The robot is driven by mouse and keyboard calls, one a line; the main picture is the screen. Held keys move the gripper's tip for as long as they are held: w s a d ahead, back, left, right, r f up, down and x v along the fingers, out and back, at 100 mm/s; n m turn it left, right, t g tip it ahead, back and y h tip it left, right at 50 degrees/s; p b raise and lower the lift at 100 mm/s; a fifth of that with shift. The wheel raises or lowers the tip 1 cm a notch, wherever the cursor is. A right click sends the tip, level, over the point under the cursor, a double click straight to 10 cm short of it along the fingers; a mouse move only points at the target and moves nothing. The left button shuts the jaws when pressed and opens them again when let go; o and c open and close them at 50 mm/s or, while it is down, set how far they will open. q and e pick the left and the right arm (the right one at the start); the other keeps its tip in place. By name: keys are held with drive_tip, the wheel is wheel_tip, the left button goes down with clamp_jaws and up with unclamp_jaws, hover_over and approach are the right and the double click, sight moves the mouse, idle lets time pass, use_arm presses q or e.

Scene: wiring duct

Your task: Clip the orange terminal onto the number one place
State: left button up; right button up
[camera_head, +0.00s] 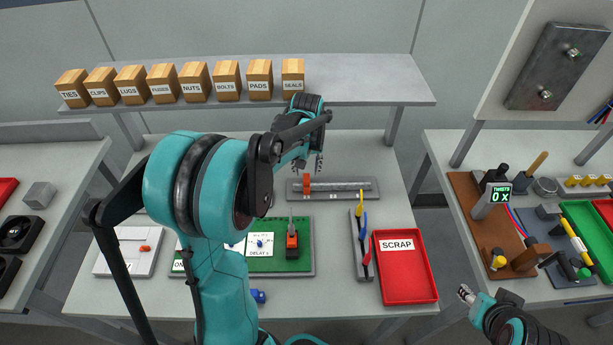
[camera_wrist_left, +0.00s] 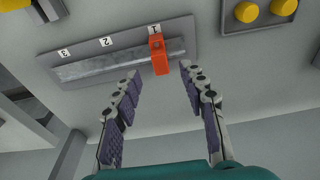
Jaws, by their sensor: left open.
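The orange terminal (camera_head: 307,183) stands across the metal rail (camera_head: 345,187) at its left end in the head view. In the left wrist view the terminal (camera_wrist_left: 159,58) sits directly at the label 1 (camera_wrist_left: 154,30) of the rail base; labels 2 and 3 are bare. Whether it is fully clipped cannot be told. My left gripper (camera_wrist_left: 160,73) is open, its fingertips apart on either side of the terminal's near end, with nothing held. My right gripper (camera_head: 467,293) is at the lower right, away from the rail; its jaw state is unclear.
A red SCRAP tray (camera_head: 408,292) and a grey holder with coloured-handled tools (camera_head: 363,245) stand right of a green board (camera_head: 300,262). Labelled boxes (camera_head: 194,81) line the shelf behind. A white tray (camera_head: 128,262) lies at left. Table right of the rail is clear.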

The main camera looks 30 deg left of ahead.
use_arm(q)
drive_tip(key=shift+s+d+r, duration=0.1)
drive_tip(key=shift+s+r, duration=0.05)
drive_tip(key=shift+r, duration=1)
drive_tip(key=shift+s+d+r, duration=0.1)
drive_tip(key=shift+s+r, duration=0.05)
drive_tip(key=shift+r, duration=1)
drive_tip(key=s+d+r+m+t+h, duration=0.1)
drive_tip(key=s+d+m+t, duration=0.4)
drive_tip(key=s+d, duration=0.9)
drive_tip(key=s+m, duration=0.1)
drive_tip(key=s, duration=0.2)
drive_tip(key=shift+s+d+r+t, duration=0.15)
drive_tip(key=shift+d+r+t, duration=0.05)
drive_tip(key=shift+r+t, duration=0.1)
